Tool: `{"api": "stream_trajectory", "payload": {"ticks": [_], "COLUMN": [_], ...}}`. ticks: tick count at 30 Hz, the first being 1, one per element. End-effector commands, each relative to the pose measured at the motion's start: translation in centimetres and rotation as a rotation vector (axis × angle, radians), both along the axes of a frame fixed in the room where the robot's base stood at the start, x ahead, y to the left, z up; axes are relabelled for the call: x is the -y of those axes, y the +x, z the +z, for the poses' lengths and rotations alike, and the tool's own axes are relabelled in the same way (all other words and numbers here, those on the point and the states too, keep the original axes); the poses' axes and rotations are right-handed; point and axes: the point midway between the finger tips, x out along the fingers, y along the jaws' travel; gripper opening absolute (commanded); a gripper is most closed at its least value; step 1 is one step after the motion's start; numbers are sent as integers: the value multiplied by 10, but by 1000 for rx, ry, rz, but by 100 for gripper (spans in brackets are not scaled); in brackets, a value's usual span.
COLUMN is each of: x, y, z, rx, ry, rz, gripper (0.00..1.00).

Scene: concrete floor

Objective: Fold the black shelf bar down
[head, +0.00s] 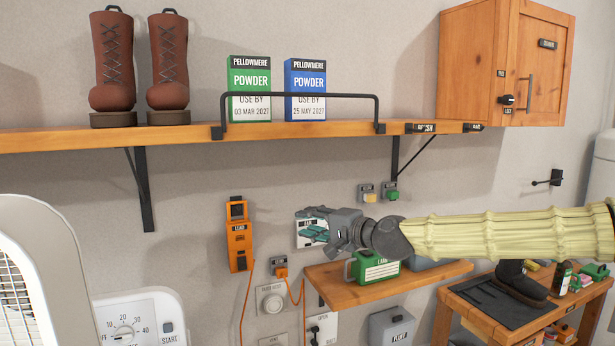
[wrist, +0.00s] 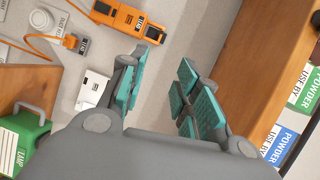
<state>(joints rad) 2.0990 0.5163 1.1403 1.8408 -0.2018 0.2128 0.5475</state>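The black shelf bar (head: 300,95) stands raised along the front edge of the wooden shelf (head: 190,134), in front of two powder boxes. A green powder box (head: 248,80) and a blue powder box (head: 305,80) stand upright behind it. In the wrist view, part of the bar (wrist: 300,146) shows at the right edge, beside the boxes. My gripper (head: 313,224) is below the shelf, apart from the bar, pointing left. In the wrist view its teal-padded fingers (wrist: 160,98) are spread with nothing between them.
Brown boots (head: 140,65) stand at the shelf's left. A wooden cabinet (head: 505,62) is at the upper right. Shelf brackets (head: 143,185) jut below the shelf. An orange device (head: 238,235) hangs on the wall, and a lower shelf (head: 345,292) holds a green case (head: 374,267).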

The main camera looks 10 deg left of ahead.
Motion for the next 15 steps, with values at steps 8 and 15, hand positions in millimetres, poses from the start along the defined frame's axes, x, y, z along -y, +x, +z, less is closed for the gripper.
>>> {"api": "stream_trajectory", "payload": {"ticks": [8, 15], "x": [45, 63], "y": [7, 1], "z": [216, 280], "rx": [113, 147], "ry": [205, 265], "rz": [-9, -5], "gripper": [32, 32]}}
